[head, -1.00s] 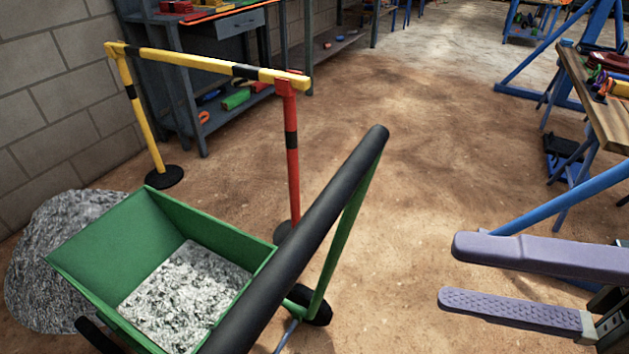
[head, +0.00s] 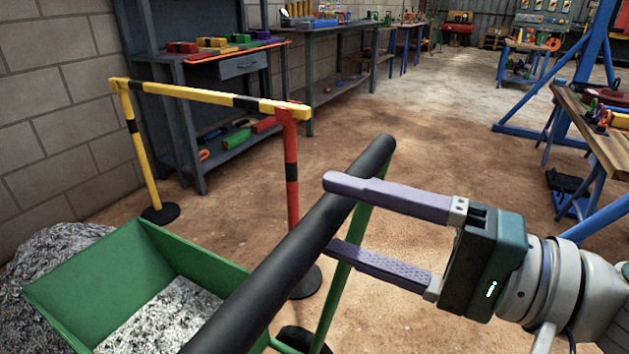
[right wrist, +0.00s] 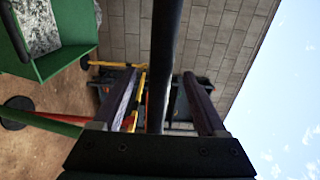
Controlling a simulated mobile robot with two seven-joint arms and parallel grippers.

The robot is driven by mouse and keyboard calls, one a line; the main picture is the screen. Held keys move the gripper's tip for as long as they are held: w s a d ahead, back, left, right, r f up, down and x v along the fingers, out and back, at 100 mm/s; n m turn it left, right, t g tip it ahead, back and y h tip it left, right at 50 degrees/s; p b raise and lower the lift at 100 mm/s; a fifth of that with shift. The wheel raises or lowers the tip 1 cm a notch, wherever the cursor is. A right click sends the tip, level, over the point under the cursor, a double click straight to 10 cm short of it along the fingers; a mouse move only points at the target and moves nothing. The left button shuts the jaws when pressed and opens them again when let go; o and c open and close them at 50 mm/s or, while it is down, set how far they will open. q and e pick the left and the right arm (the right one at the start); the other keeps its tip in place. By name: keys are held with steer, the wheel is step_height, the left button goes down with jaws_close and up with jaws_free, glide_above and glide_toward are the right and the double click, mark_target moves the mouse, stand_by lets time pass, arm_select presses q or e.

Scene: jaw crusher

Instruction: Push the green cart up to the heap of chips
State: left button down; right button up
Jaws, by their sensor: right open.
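The green cart (head: 105,275) stands at the lower left of the head view with grey chips (head: 160,318) in its tub. Its black push handle (head: 290,255) slants up to the right. The heap of chips (head: 50,250) lies on the floor by the wall, just beyond the tub, which partly hides it; I cannot tell whether they touch. My right gripper (head: 333,216) is open, with one finger over the handle and the other below it. In the right wrist view the handle (right wrist: 164,60) runs between the two spread fingers. My left gripper is out of view.
A yellow, black and red barrier (head: 210,95) stands right behind the cart, its red post (head: 291,175) close to the handle. A grey workbench (head: 225,75) is along the wall. A wooden table (head: 590,125) stands at the right. The central floor (head: 420,130) is clear.

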steer(key=shift+x, duration=1.4)
steer(key=c, duration=1.2)
steer(key=shift+f, duration=0.1)
steer(key=shift+d+f, duration=0.1)
